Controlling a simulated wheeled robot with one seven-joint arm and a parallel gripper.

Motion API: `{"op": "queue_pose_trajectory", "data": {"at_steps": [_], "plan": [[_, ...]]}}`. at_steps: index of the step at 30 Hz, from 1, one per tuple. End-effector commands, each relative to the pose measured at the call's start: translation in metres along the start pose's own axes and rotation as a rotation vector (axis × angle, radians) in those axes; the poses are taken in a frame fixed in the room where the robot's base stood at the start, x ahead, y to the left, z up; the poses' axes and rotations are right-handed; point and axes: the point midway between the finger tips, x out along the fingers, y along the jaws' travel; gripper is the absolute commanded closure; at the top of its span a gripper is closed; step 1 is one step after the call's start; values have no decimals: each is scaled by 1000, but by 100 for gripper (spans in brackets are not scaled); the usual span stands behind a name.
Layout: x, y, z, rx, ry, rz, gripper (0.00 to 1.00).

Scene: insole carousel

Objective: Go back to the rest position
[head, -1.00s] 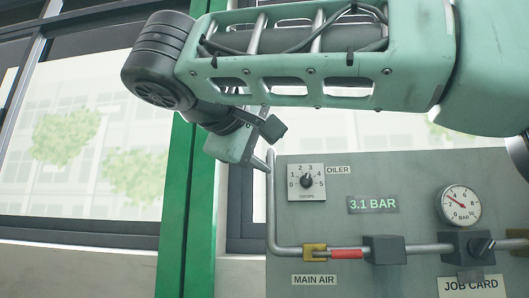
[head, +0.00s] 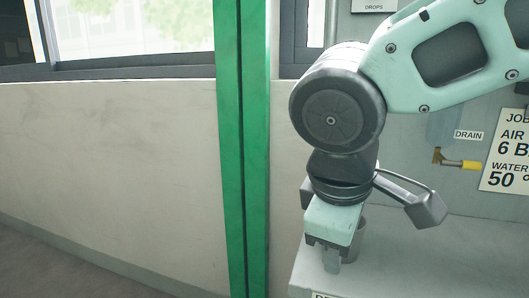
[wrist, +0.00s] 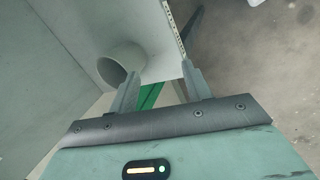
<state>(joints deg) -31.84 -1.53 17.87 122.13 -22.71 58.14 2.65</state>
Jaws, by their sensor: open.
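My gripper (head: 332,268) points down at the left end of a grey ledge (head: 430,250) below the panel. In the wrist view my gripper (wrist: 160,70) has its two fingers well apart with nothing held between them. A grey cup (head: 361,240) stands on the ledge just behind and to the right of the gripper, partly hidden by it. In the wrist view the cup (wrist: 122,63) is beyond the left finger, outside the jaws. I cannot tell whether the finger touches it.
A green post (head: 243,150) stands left of my arm, before a pale wall (head: 110,160). The grey panel carries a drain valve with a yellow handle (head: 460,163) and a job card (head: 512,155). Open floor (wrist: 275,85) lies beyond the ledge's edge on the right of the wrist view.

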Motion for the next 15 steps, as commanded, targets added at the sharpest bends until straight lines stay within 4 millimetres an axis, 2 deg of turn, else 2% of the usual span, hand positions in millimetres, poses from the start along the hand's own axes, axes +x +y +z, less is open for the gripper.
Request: {"op": "queue_pose_trajectory", "data": {"at_steps": [1, 6, 12, 15], "plan": [[16, -17, 16, 35, -10, -67, 51], [51, -65, 54, 174, -17, -247, 51], [79, -103, 93, 364, -28, -375, 51], [56, -96, 91, 367, -21, -378, 51]]}}
